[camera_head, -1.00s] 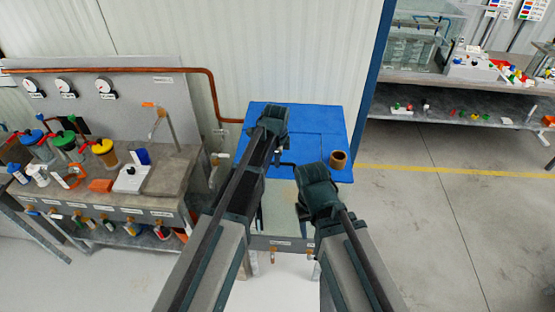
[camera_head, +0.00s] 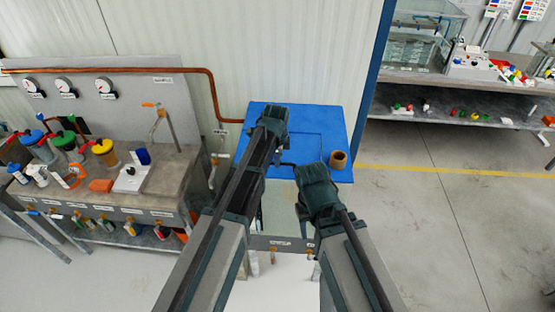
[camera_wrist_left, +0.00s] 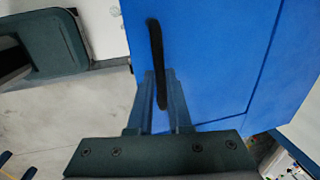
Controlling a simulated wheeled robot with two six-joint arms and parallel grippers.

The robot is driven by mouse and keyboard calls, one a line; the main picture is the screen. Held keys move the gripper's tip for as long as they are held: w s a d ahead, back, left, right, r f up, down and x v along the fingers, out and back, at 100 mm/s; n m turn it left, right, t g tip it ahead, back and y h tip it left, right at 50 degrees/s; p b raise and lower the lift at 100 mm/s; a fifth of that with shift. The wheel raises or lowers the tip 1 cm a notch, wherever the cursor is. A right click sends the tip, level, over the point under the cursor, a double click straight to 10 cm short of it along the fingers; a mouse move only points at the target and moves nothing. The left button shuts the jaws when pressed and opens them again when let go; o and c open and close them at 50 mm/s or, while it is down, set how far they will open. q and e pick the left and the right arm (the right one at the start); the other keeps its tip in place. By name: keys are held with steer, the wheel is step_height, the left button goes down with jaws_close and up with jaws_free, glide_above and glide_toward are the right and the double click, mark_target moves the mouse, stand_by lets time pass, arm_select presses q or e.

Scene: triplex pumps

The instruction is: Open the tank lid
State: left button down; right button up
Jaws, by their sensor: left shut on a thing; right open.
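The blue tank lid (camera_head: 320,120) lies flat on top of the tank near the wall in the head view. It also fills much of the left wrist view (camera_wrist_left: 215,55). A long black handle (camera_wrist_left: 155,40) is on the lid. My left gripper (camera_wrist_left: 160,103) is shut on this handle, its fingers on either side of the near end. My right gripper (camera_head: 282,165) is open and empty beside the tank's front edge.
A brown cup-like ring (camera_head: 337,160) stands at the blue top's right corner. A bench (camera_head: 175,180) with colored jars, valves and gauges is at the left. A copper pipe (camera_head: 211,95) runs down the wall. Shelves (camera_head: 470,85) stand at the back right. The floor at right is clear.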

arm_select(q)
steer(key=shift+w+r, duration=0.1)
steer(key=shift+r, duration=0.05)
steer(key=shift+w+r+p, duration=0.1)
steer(key=shift+r+p, duration=0.45)
steer(key=shift+p, duration=0.15)
steer(key=w+r+p, duration=0.7)
steer(key=r+p, duration=0.3)
steer(key=shift+w+r, duration=0.15)
steer(key=shift+r, duration=0.05)
